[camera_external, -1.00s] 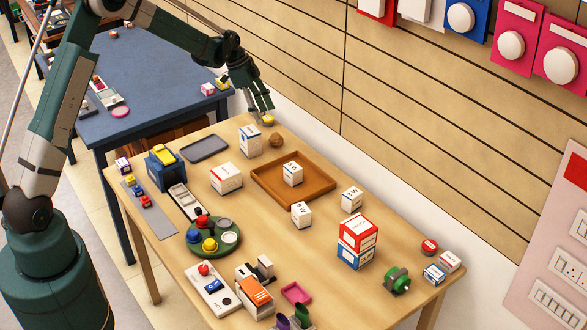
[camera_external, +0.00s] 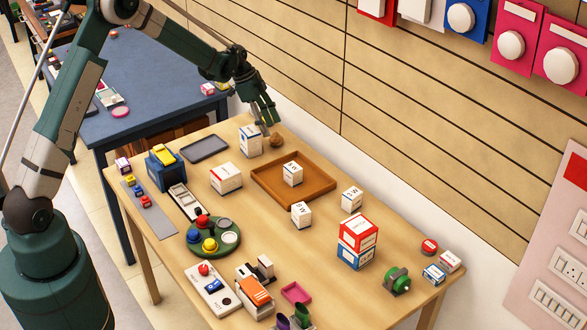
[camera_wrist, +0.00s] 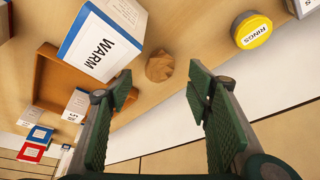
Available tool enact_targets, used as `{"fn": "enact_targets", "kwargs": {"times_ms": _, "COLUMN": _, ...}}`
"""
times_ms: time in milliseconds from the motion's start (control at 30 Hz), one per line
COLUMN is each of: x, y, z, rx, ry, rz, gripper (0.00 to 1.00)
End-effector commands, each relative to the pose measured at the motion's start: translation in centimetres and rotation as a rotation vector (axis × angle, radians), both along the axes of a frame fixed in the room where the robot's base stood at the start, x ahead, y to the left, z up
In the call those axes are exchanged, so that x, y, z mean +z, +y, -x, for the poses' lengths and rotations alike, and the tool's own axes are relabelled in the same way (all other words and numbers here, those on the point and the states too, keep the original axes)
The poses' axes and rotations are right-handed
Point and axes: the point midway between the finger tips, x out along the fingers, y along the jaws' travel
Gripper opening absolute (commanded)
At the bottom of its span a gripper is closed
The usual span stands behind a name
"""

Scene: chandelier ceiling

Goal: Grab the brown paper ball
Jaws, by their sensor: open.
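The brown paper ball (camera_external: 277,140) is a small crumpled lump on the wooden table, near the wall and beside a white and blue box. In the wrist view the ball (camera_wrist: 160,66) lies ahead of my fingertips, between their lines and a little left of centre. My gripper (camera_external: 267,128) is just above and slightly to the left of the ball in the external view. In the wrist view my gripper (camera_wrist: 158,84) is open and empty, with its green ribbed fingers apart on either side of the ball. I see no contact with the ball.
The box marked WARM (camera_wrist: 103,38) stands close to the left finger. A yellow-lidded RINGS tin (camera_wrist: 251,30) is to the right. A brown wooden tray (camera_external: 322,195) holding a white cube (camera_external: 292,173) lies nearby. The wall (camera_external: 300,75) runs along the table's back edge.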

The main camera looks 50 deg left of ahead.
Motion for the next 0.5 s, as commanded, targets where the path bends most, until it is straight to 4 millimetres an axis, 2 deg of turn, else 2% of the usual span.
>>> {"fn": "enact_targets", "kwargs": {"times_ms": 500, "x": -0.76, "y": -0.22, "z": -0.2, "rx": 0.0, "ry": 0.0, "rz": 0.0, "gripper": 0.5}}
